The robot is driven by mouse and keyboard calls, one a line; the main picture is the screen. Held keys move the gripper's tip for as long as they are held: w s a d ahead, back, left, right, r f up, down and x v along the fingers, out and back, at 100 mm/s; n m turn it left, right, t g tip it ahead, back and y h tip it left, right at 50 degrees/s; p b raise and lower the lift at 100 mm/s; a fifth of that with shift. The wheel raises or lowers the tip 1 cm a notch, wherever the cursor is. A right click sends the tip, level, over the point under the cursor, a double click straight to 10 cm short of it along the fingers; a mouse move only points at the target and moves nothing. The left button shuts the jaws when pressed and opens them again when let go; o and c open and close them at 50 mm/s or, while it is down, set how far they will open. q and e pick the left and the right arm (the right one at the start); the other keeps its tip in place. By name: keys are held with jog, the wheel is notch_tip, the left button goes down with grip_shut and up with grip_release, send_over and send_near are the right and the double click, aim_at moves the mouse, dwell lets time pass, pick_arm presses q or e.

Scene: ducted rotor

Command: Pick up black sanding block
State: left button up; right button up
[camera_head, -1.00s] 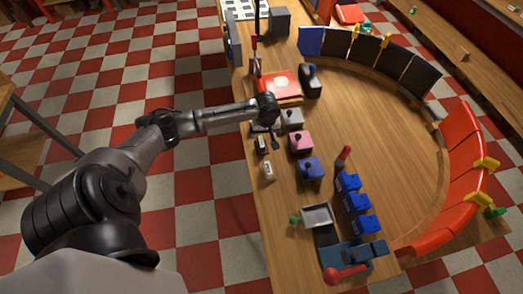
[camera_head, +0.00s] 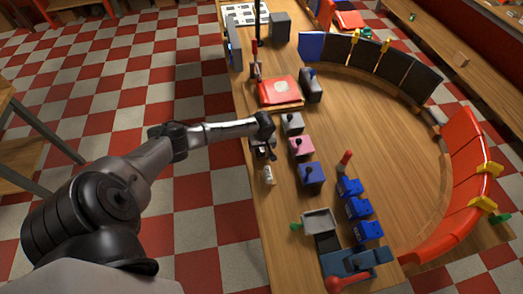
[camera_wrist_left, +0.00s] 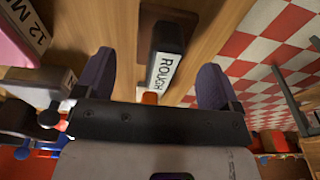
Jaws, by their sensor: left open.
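A black block labelled "ROUGH" (camera_wrist_left: 168,42) stands on the wooden table in the left wrist view, between and beyond my fingertips. My left gripper (camera_wrist_left: 155,78) is open, with one dark finger on each side of the block's line and nothing visibly held. In the head view my left gripper (camera_head: 261,148) is low over the table's left edge and largely hides the block beneath it. A second small block with a pale label (camera_head: 268,175) sits just nearer than the gripper. My right gripper is not in view.
Grey, pink and blue knobbed blocks (camera_head: 302,147) stand close to the right of the gripper. The table's left edge drops to a checkered floor (camera_head: 205,215). The table's middle is clear.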

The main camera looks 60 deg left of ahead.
aim_at(261, 149)
pick_arm(q)
jog(key=shift+a+f, duration=0.15)
jog(key=shift+f, duration=1.35)
jog(key=shift+c, duration=0.3)
jog(key=c, duration=1)
jog(key=shift+r, duration=0.1)
jog(key=shift+r, duration=0.5)
notch_tip(261, 149, up, 3)
jog(key=shift+f, duration=0.1)
jog(key=w+d+r, duration=0.3)
jog(key=d+r, duration=0.4)
jog(key=d, duration=0.4)
jog(key=shift+d+p, duration=0.15)
jog(key=shift+p, duration=0.25)
